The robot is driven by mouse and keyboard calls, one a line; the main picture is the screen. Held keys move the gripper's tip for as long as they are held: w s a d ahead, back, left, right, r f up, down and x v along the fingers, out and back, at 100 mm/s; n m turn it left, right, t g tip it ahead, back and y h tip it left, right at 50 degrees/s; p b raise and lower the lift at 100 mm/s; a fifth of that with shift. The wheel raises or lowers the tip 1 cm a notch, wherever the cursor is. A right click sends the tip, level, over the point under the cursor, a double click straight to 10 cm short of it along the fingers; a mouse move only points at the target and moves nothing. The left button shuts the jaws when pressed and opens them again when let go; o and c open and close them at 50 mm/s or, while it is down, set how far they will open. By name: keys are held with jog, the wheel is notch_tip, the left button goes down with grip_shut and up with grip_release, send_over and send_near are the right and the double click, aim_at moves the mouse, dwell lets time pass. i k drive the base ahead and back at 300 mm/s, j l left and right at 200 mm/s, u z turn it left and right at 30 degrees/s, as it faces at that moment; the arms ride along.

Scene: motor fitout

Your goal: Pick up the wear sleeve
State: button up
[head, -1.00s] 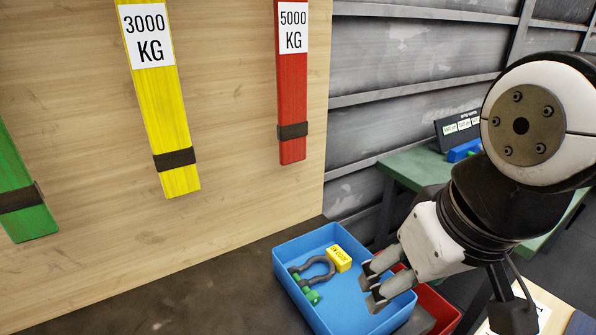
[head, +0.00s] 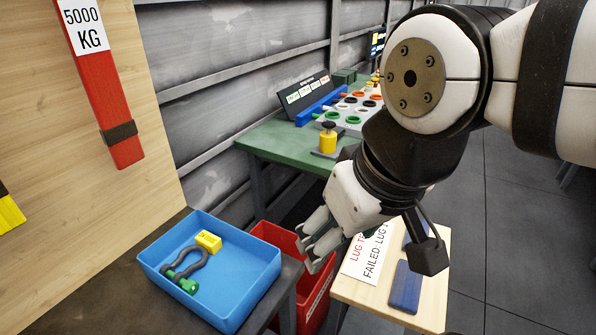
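No part is plainly marked as the wear sleeve. Dark blue flat pieces lie on the pale wooden table (head: 430,308) at the lower right: one blue piece (head: 405,288) in full view, another (head: 418,238) partly hidden behind my arm. I cannot tell for certain whether either is the sleeve. My gripper (head: 307,255) hangs above the red bin, left of the wooden table, its fingers apart and nothing visible between them. The blue pieces are right of it, not touching it.
A blue tray (head: 265,283) on the dark bench holds a shackle (head: 187,268) with a green pin and a yellow tag (head: 208,241). A red bin (head: 270,233) stands beside it. A white sign (head: 367,258) lies on the wooden table. A green table (head: 270,138) stands behind.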

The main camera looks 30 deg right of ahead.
aim_at(405, 296)
jog(key=k+l+z, duration=0.1)
jog(key=z, duration=0.8)
jog(key=k+j+z, duration=0.1)
jog(key=j+z, duration=0.15)
jog(key=z, duration=0.25)
jog(key=k+j+z, duration=0.1)
jog(key=z, duration=0.35)
jog(key=k+j+z, duration=0.2)
jog(key=z, duration=0.3)
